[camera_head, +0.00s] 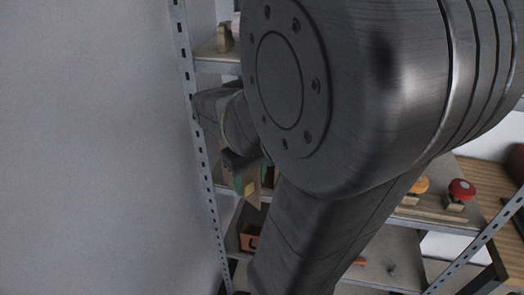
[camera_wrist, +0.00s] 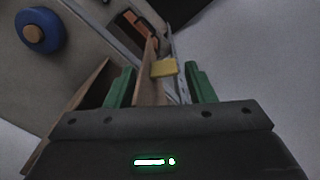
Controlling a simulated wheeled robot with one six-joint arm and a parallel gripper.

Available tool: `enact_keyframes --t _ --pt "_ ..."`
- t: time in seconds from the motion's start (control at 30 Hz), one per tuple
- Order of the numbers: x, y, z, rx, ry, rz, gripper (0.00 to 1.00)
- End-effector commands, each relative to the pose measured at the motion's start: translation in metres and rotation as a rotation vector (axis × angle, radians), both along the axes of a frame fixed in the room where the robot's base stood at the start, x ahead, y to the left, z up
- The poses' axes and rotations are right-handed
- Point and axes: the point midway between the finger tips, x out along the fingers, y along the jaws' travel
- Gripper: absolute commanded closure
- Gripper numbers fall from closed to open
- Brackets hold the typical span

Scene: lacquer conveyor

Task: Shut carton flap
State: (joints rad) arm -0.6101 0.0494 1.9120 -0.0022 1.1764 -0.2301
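A brown carton (camera_wrist: 92,92) shows at the left of the wrist view, just beyond my gripper. A thin upright cardboard panel, apparently its flap (camera_wrist: 149,80), stands between my fingers, with a yellow tab (camera_wrist: 164,67) at its right. My gripper (camera_wrist: 160,86) has its two green fingers spread apart. The panel is nearer the left finger, and a gap shows to the right finger. In the head view my gripper (camera_head: 246,172) is beside the carton (camera_head: 256,196) at the shelf rack, small and partly hidden by my arm. I cannot tell whether a finger touches the panel.
A metal shelf rack (camera_head: 201,140) stands beside a bare grey wall (camera_head: 90,150) on the left. An orange bin (camera_head: 250,240) is on a lower shelf. A red knob (camera_head: 461,188) and an orange knob (camera_head: 419,185) sit at right. A blue round object (camera_wrist: 38,30) lies at upper left in the wrist view.

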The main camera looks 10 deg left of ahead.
Motion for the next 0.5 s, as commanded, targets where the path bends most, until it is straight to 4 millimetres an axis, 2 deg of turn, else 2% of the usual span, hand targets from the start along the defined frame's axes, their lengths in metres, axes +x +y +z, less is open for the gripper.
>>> enact_keyframes --t 0.27,0.37,0.5 --pt "-0.001 0.0 0.002 0.001 0.002 0.001 0.51" --pt "0.0 0.0 0.012 0.001 0.0 0.001 0.51" --pt "0.0 0.001 0.04 0.003 -0.003 0.001 0.51"
